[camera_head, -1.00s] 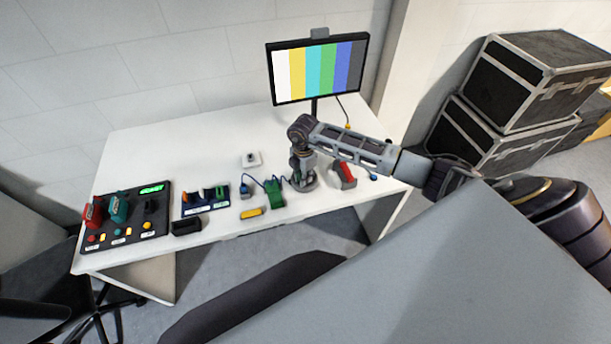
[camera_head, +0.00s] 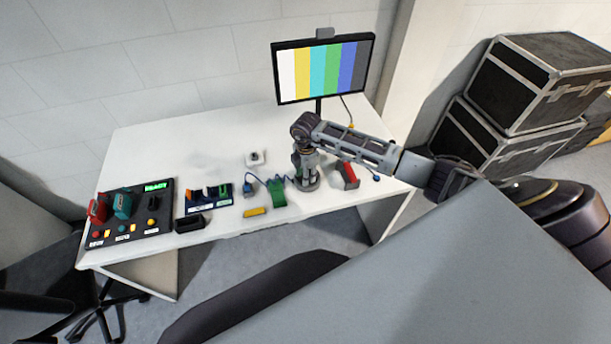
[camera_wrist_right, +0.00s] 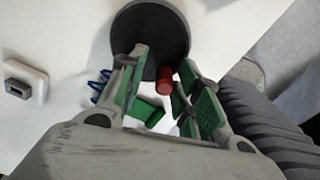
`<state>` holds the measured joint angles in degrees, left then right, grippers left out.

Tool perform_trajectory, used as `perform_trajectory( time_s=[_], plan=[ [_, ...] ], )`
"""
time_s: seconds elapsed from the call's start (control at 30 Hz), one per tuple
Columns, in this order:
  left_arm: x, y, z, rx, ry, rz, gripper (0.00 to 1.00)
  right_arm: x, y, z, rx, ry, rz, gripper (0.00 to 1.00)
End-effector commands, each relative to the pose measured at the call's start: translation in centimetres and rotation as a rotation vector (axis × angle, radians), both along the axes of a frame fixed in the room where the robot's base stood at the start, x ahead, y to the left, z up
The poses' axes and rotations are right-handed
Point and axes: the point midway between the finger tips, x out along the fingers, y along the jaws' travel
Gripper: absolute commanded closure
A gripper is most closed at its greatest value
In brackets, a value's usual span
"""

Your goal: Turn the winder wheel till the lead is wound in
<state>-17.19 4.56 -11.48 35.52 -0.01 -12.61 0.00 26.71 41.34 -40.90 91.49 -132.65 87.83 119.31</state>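The winder wheel (camera_wrist_right: 150,25) is a dark round disc in the right wrist view, with a red knob (camera_wrist_right: 163,78) near its lower edge. My right gripper (camera_wrist_right: 160,68) is open, its green-padded fingers reaching over the disc. The knob lies between the fingers, nearer the right one; I cannot tell if they touch. A green block (camera_wrist_right: 146,110) and a blue lead (camera_wrist_right: 100,88) lie beyond the fingers. In the head view my right gripper (camera_head: 307,178) points down and hides most of the wheel. The green block (camera_head: 277,194) with the blue lead is just left of it. My left gripper is not in view.
A grey holder with a red part (camera_head: 349,175) stands close right of the gripper. A small white box (camera_head: 255,158), a blue tray (camera_head: 208,199), a yellow piece (camera_head: 255,212) and a control panel (camera_head: 135,240) are leftward. A monitor (camera_head: 322,70) stands behind.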

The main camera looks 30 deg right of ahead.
Motion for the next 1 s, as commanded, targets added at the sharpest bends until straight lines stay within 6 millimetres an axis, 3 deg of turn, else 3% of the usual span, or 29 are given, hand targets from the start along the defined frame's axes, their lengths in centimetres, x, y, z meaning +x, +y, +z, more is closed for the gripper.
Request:
perform_trajectory(
  time_s=[0.53,1.0],
  plan=[
    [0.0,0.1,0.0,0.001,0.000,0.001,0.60,-0.3,0.2,0.5,0.002,0.009,0.003,0.61],
    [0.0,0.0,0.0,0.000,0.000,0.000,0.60,-0.2,0.1,6.5,0.002,0.006,0.004,0.61]
  ],
)
